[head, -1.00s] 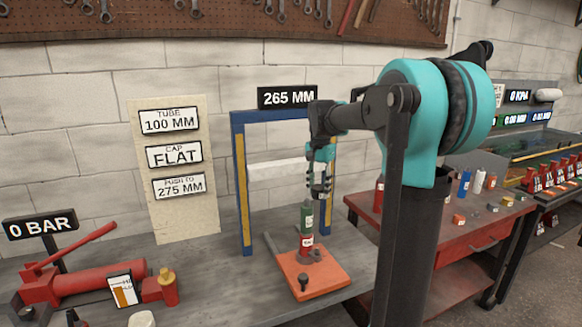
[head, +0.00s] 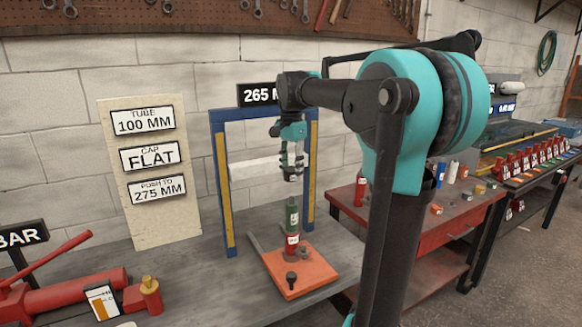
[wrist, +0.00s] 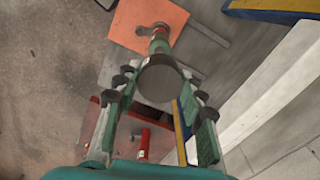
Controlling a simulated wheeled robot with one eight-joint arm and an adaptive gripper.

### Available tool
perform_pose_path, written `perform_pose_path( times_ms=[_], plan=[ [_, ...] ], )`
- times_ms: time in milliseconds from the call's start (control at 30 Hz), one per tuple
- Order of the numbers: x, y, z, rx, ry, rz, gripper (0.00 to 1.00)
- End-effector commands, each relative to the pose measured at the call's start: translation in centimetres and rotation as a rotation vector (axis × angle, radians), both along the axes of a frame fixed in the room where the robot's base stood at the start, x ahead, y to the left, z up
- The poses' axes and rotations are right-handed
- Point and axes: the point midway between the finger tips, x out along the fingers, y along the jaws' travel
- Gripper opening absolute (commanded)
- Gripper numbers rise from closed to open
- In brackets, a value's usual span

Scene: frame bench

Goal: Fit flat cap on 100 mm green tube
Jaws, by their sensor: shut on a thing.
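The green tube (head: 292,214) stands upright on a red lower piece (head: 292,244) on the orange base plate (head: 310,270). In the head view my gripper (head: 291,172) is directly above the tube, with a gap between them. In the wrist view a grey round disc, which looks like the flat cap (wrist: 160,82), sits between the fingers of my gripper (wrist: 158,88). They are shut on it. The tube's green and red parts (wrist: 159,42) show beyond the disc, partly hidden by it.
A blue and yellow frame (head: 222,190) with a white crossbar (head: 252,168) stands close behind the gripper. A red pump (head: 70,290) lies at left. A red bench (head: 440,235) with small parts is at right.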

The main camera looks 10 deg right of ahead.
Motion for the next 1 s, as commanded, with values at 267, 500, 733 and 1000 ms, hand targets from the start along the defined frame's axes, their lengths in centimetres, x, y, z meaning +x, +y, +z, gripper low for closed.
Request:
perform_pose_path(
  times_ms=[267, 500, 733, 1000],
  plan=[
    [0.0, 0.0, -2.5, 0.0, 0.0, 0.0, 0.07],
    [0.0, 0.0, -4.1, 0.0, 0.0, 0.001, 0.07],
    [0.0, 0.0, -4.5, 0.0, 0.0, 0.001, 0.07],
    [0.0, 0.0, -4.5, 0.0, 0.0, 0.001, 0.07]
  ],
)
